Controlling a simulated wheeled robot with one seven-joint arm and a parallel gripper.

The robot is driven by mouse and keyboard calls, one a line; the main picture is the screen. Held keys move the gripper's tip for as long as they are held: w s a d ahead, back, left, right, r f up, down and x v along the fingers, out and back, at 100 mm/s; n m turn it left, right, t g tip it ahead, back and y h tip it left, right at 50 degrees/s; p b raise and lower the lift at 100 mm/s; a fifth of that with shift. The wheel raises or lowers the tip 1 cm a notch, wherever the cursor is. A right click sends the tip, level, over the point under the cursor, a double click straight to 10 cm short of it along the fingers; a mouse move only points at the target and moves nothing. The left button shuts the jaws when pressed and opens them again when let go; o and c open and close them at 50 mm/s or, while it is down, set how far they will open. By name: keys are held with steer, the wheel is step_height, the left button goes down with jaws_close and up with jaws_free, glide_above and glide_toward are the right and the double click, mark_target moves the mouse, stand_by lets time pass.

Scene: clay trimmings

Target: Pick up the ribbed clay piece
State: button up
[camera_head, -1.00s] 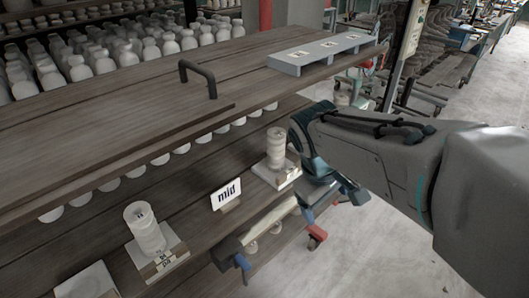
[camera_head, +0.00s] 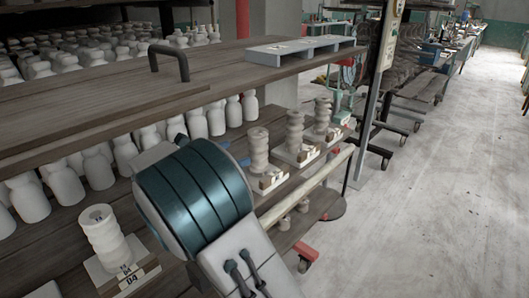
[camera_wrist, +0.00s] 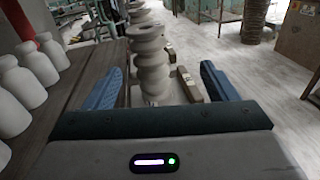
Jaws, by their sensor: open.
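Several pale, stacked-ring clay pieces stand upright on labelled blocks along the lower shelf. In the head view one stands front left (camera_head: 105,235) and others stand further right: a nearer one (camera_head: 258,150), a middle one (camera_head: 295,132) and a far one (camera_head: 322,115). In the wrist view a ribbed clay piece (camera_wrist: 152,62) stands upright, framed by the two blue fingers of my gripper (camera_wrist: 164,70). The fingers are apart, with no visible contact on the piece. My arm hides most of the gripper in the head view.
White bottles (camera_head: 195,124) crowd the lower shelf's back, close left of my gripper in the wrist view (camera_wrist: 22,85). The upper board (camera_head: 110,110) with a dark handle (camera_head: 170,58) overhangs the shelf. A grey tray (camera_head: 300,50) lies on it. Open floor (camera_head: 430,190) is at right.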

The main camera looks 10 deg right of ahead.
mark_target(263, 138)
steer(key=shift+n+t, duration=0.4)
steer(key=x, duration=0.4)
steer(key=w+x, duration=0.1)
steer(key=x, duration=0.7)
steer(key=shift+w+f, duration=0.1)
steer(key=shift+w, duration=0.25)
steer(key=shift+a, duration=0.1)
steer(key=c, duration=1.5)
